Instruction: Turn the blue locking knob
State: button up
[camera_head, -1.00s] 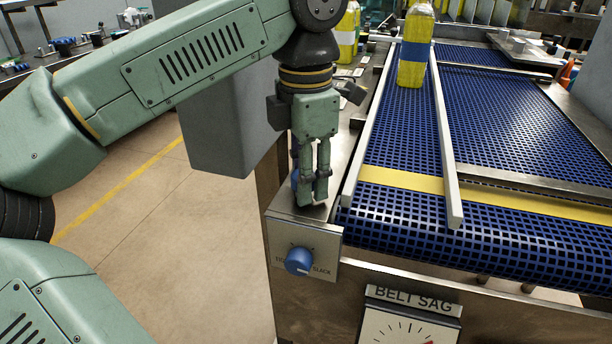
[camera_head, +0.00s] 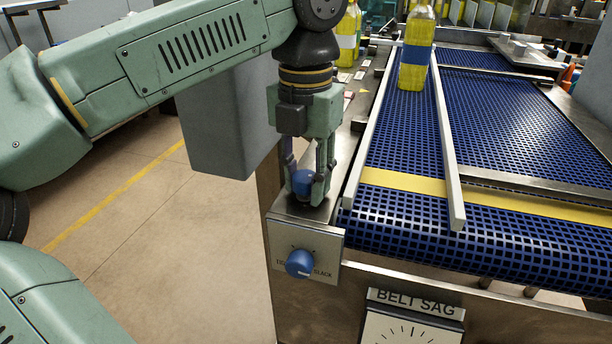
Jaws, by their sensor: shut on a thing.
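A blue knob (camera_head: 302,180) stands on the metal ledge beside the conveyor, partly hidden by the fingers. My gripper (camera_head: 306,188) points down with one finger on each side of this knob and is shut on it. A second blue knob (camera_head: 299,263) sits on the front face of a small grey box, below my gripper and apart from it. It has a white mark at its lower right and dial lettering around it, with "SLACK" readable on the right.
The conveyor (camera_head: 500,238) has a blue mesh belt with a yellow stripe. A pale lane divider (camera_head: 446,150) runs along it, and a yellow bottle (camera_head: 415,55) stands in the left lane. A "BELT SAG" gauge (camera_head: 412,325) is at the bottom. A grey box (camera_head: 228,125) is left of my gripper.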

aim_at(306, 174)
jog(key=shift+s+f, duration=0.1)
dwell(0.3)
jog(key=o, duration=1.2)
notch_tip(306, 174, up, 8)
jog(key=shift+f, duration=0.2)
